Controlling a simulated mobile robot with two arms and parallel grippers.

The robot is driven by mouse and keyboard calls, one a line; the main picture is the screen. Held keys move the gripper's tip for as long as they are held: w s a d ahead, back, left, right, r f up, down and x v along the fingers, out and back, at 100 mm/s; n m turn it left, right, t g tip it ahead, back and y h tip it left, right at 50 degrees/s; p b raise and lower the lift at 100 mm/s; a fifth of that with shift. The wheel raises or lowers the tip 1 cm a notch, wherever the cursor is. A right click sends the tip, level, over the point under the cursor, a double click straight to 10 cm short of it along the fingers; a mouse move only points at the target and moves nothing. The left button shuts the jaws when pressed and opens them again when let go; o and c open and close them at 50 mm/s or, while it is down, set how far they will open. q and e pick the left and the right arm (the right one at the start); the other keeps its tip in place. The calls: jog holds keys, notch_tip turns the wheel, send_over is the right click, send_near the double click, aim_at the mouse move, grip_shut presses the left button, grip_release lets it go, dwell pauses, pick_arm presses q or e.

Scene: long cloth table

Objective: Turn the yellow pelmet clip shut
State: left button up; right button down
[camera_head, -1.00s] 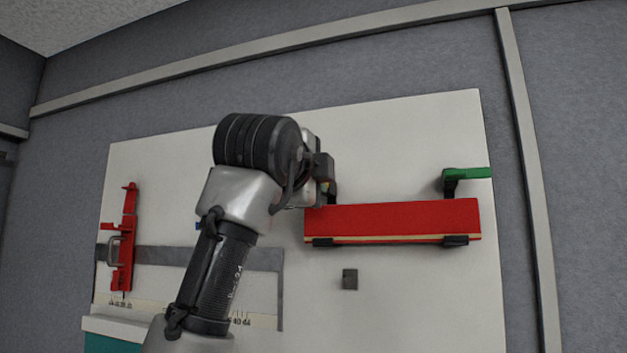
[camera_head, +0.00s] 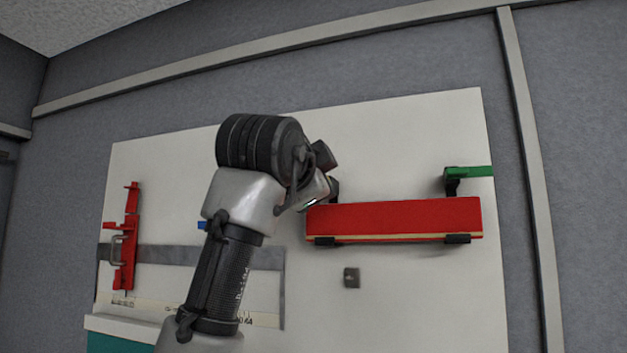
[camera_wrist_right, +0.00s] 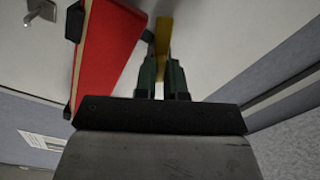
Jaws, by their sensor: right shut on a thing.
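The yellow clip (camera_wrist_right: 164,38) shows in the right wrist view as a narrow yellow bar beside the red pelmet (camera_wrist_right: 105,48). My right gripper (camera_wrist_right: 160,70) has its green fingers shut on the bar, one on each side. In the head view the red pelmet (camera_head: 395,217) lies level on dark brackets on the pale board. My right arm covers the left end of the pelmet area there and hides the yellow clip. A green clip (camera_head: 470,172) sticks out sideways above the pelmet's right end. My left gripper is not in view.
The pale board (camera_head: 400,140) stands against a grey panelled wall. A red tool-like piece (camera_head: 126,240) hangs at its left by a grey strip (camera_head: 265,258). A small grey block (camera_head: 351,278) sits below the pelmet. The board's lower right is clear.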

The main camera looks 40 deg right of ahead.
jog(key=n+b, duration=0.1)
jog(key=n, duration=0.7)
jog(key=n+b, duration=0.1)
jog(key=n, duration=0.3)
jog(key=shift+s+d+n+b, duration=0.15)
jog(key=shift+s+n+b, duration=0.15)
jog(key=shift+n+b, duration=0.1)
dwell(0.3)
jog(key=c, duration=1.2)
grip_release()
jog(key=shift+w+d+f, duration=0.1)
jog(key=shift+w+d, duration=0.05)
jog(key=b+v, duration=0.4)
jog(key=v, duration=0.6)
jog(key=shift+s+a, duration=0.2)
jog(key=shift+a, duration=0.15)
